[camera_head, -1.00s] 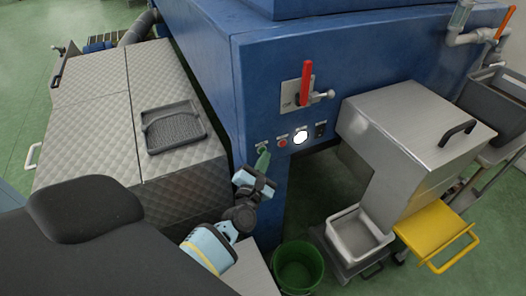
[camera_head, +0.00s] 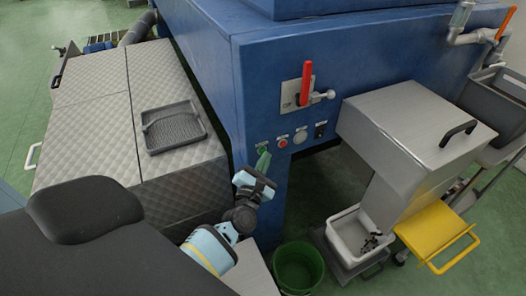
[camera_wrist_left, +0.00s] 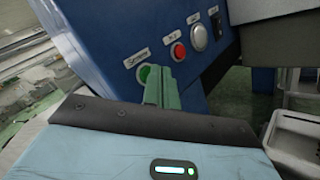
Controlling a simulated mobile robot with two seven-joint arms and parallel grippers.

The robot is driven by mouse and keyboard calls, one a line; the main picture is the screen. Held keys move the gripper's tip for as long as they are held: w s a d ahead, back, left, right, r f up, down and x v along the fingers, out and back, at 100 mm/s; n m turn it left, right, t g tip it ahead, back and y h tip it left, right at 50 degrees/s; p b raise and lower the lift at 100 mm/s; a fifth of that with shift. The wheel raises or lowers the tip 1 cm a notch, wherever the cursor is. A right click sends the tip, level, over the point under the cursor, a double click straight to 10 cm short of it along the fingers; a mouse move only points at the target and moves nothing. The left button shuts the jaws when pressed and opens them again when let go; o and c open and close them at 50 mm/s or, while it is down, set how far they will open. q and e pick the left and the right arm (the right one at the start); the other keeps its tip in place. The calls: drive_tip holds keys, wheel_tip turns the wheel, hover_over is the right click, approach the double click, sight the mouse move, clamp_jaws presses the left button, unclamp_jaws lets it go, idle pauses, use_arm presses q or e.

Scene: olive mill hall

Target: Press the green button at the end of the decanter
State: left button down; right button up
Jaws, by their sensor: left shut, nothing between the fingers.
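The green button (camera_wrist_left: 145,73) is at the left of a row of controls on the blue decanter housing (camera_head: 330,60). In the left wrist view its left part shows; the finger covers its right side. In the head view it is mostly hidden behind my fingertips. My left gripper (camera_head: 263,157) is shut and empty, its green fingers pointing at the button. The fingertips also show in the left wrist view (camera_wrist_left: 157,76). They are at or very near the button; I cannot tell whether they touch it. My right gripper is not in view.
Beside the button are a red button (camera_head: 282,142), an unlit round lamp (camera_head: 300,136) and a black switch (camera_head: 321,129). A red lever (camera_head: 306,82) is above. Below stand a green bucket (camera_head: 298,268) and a pale tray (camera_head: 340,238) holding dark bits under a steel chute (camera_head: 400,125).

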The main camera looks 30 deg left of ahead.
use_arm(q)
drive_tip(key=shift+s+d, duration=0.25)
drive_tip(key=shift+d, duration=0.15)
drive_tip(key=shift+d, duration=0.1)
drive_tip(key=s+d, duration=0.1)
drive_tip(key=d, duration=0.1)
drive_tip(key=s+d, duration=0.1)
drive_tip(key=d, duration=0.1)
drive_tip(key=shift+s+p, duration=0.3)
idle(0.8)
